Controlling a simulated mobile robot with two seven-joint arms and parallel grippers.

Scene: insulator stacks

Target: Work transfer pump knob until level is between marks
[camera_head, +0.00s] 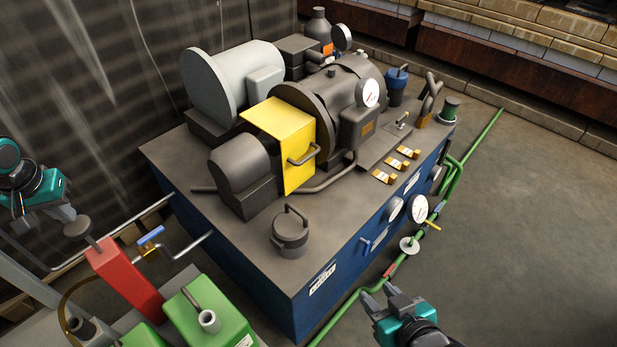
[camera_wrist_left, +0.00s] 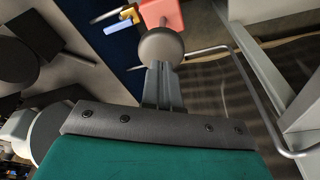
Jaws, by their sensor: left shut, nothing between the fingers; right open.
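A red pump body (camera_head: 125,278) stands at the lower left, with a dark grey round knob (camera_head: 77,227) on a rod at its top. In the left wrist view the knob (camera_wrist_left: 161,47) lies at the fingertips of my left gripper (camera_wrist_left: 163,75), with the red body (camera_wrist_left: 162,14) beyond it. My left gripper (camera_head: 66,213) is shut and empty, its tips close to the knob; I cannot tell whether they touch. My right gripper (camera_head: 381,294) is open and empty, in front of the blue tank. I cannot make out a level or its marks.
A blue-handled valve (camera_head: 151,236) sits on a pipe beside the red body. Green containers (camera_head: 215,318) stand in front. The big blue tank unit (camera_head: 300,290) carries machinery, a yellow guard (camera_head: 298,158) and a dial gauge (camera_head: 418,208). Green pipes run along its side; the floor at right is clear.

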